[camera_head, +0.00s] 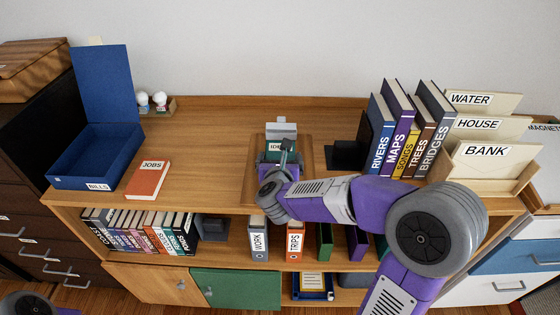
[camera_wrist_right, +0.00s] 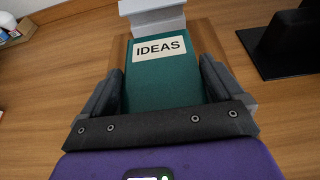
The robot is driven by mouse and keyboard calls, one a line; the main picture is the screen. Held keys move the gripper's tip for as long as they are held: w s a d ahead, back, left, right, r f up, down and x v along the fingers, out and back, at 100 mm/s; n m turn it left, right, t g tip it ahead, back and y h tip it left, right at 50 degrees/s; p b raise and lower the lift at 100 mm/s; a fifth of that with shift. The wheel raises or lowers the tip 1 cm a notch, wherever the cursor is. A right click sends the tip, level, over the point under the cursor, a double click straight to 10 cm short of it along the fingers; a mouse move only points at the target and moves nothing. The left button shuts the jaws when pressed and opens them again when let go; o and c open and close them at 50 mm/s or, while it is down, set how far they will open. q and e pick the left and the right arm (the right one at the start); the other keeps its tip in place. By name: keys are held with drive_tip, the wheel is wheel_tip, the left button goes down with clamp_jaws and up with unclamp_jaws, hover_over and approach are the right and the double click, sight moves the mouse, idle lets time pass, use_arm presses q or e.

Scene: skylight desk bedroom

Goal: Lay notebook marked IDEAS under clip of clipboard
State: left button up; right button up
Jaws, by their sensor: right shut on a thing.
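The teal notebook (camera_head: 274,147) marked IDEAS lies between the fingers of my right gripper (camera_head: 284,158), which is shut on it. In the right wrist view the notebook (camera_wrist_right: 165,82) shows its label face up, with a finger on each side. The brown clipboard (camera_head: 304,150) lies on the desk beneath it, and its board (camera_wrist_right: 117,50) shows beside the notebook. The grey clip (camera_head: 281,127) is at the far end, just beyond the notebook's far edge (camera_wrist_right: 155,18). I cannot tell whether that edge is under the clip. My left gripper is out of view.
A blue box (camera_head: 75,178) and a JOBS book (camera_head: 148,179) are on the left. A black bookend (camera_head: 344,155), upright books (camera_head: 380,135) and a letter rack (camera_head: 487,165) stand on the right.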

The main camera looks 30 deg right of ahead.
drive_tip(key=shift+b+x, duration=0.45)
drive_tip(key=shift+x, duration=1.95)
drive_tip(key=shift+r, duration=0.1)
drive_tip(key=o, duration=0.8)
drive_tip(key=p+v, duration=0.1)
drive_tip(key=v, duration=0.6)
drive_tip(key=shift+s+a+p, duration=0.1)
drive_tip(key=shift+s+p, duration=0.1)
drive_tip(key=shift+p, duration=0.1)
drive_tip(key=shift+s, duration=0.1)
